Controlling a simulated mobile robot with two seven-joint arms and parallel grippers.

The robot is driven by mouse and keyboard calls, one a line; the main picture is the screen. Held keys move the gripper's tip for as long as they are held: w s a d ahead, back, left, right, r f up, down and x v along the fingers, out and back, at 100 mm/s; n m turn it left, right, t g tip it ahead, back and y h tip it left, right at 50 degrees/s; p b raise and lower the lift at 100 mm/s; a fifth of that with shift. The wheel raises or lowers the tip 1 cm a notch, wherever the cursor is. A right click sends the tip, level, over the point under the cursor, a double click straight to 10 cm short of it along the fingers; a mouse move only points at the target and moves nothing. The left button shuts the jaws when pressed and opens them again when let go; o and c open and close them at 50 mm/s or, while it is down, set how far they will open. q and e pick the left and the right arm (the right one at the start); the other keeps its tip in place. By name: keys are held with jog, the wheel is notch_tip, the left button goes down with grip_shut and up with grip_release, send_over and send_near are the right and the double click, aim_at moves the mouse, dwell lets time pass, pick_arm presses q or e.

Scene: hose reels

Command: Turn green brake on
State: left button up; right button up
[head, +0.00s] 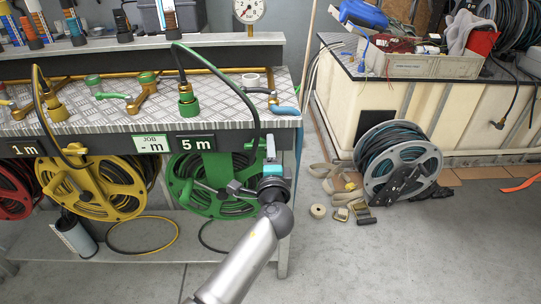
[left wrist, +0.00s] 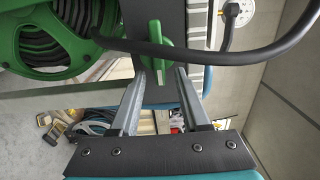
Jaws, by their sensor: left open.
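The green brake appears to be the small green lever (left wrist: 153,48) on a dark panel in the left wrist view. It is upright in that picture, just beyond my left gripper's fingertips. My left gripper (left wrist: 160,72) is open. Its two grey fingers point at the lever, with its near end in line with the gap; I cannot tell whether they surround it. In the head view my left gripper (head: 270,147) is at the bench's right front, beside the green hose reel (head: 207,190). My right gripper is not in view.
A black hose (left wrist: 205,57) crosses close to the lever and fingers. The bench top (head: 220,100) carries valves and couplings. A yellow reel (head: 100,190) stands left of the green one. A grey reel (head: 398,160) and straps lie on the floor at right; the front floor is clear.

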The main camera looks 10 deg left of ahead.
pick_arm(q)
jog(key=p+v, duration=0.2)
jog(key=v, duration=1.3)
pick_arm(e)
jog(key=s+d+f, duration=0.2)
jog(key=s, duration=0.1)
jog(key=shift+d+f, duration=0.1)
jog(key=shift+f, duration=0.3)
pick_arm(q)
jog(key=shift+s, duration=0.1)
